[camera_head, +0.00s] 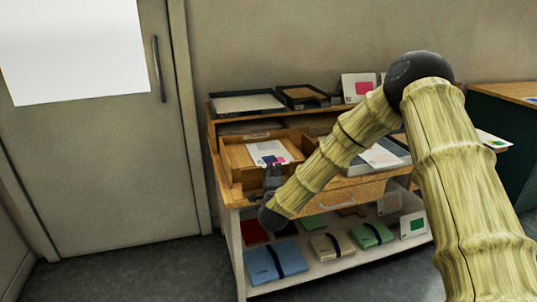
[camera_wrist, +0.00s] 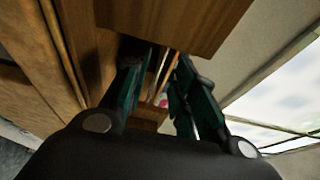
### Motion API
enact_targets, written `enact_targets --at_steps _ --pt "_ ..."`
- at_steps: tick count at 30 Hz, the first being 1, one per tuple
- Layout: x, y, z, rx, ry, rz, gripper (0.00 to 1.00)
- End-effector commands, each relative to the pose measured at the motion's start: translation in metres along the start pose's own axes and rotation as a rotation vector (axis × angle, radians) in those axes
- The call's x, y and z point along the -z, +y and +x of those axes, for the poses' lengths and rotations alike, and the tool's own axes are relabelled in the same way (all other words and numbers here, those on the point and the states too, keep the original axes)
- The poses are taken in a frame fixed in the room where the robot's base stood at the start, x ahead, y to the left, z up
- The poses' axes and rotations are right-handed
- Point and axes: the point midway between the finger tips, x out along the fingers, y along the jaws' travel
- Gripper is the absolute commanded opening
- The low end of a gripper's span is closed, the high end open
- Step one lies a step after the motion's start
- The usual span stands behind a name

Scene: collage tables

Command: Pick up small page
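A white page (camera_head: 266,151) with purple and pink patches lies in the open wooden drawer (camera_head: 238,158) on the left of the shelf unit. I cannot tell whether it is one sheet or several overlapping. My gripper (camera_head: 272,172) is at the drawer's front, just below the page in the head view. In the wrist view my gripper (camera_wrist: 158,72) has its two teal-padded fingers apart, with a gap between them. A narrow bit of pink and white (camera_wrist: 162,100) shows in that gap, beside wood. The wood hides the fingertips' surroundings, and contact with the page cannot be made out.
Trays (camera_head: 247,103) and upright cards (camera_head: 358,86) stand on the unit's top. A blue folder (camera_head: 262,265), a tan one (camera_head: 332,246) and a green one (camera_head: 372,235) lie on the lower shelf. A door (camera_head: 100,150) is at left; the floor before it is clear.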

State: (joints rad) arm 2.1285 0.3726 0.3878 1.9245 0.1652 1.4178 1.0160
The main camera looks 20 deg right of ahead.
Motion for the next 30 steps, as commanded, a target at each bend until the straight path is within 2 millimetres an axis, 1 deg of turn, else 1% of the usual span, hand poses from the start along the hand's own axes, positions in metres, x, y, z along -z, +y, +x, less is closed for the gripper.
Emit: enact_targets --at_steps 7,12,16,20,26,27,29,30 --pt "-0.003 -0.001 0.015 0.001 -0.003 -0.001 0.28" --pt "-0.005 -0.002 0.038 0.001 -0.005 -0.002 0.28" --pt "-0.005 -0.002 0.052 0.000 -0.005 -0.001 0.28" --pt "-0.005 -0.001 0.058 -0.001 -0.005 -0.001 0.28" --pt "-0.005 -0.001 0.059 -0.001 -0.006 -0.001 0.28" --pt "-0.005 -0.001 0.059 -0.001 -0.006 -0.001 0.24" --pt "-0.005 -0.001 0.059 -0.001 -0.006 -0.001 0.13" --pt "-0.005 -0.001 0.059 -0.001 -0.006 -0.001 0.06"
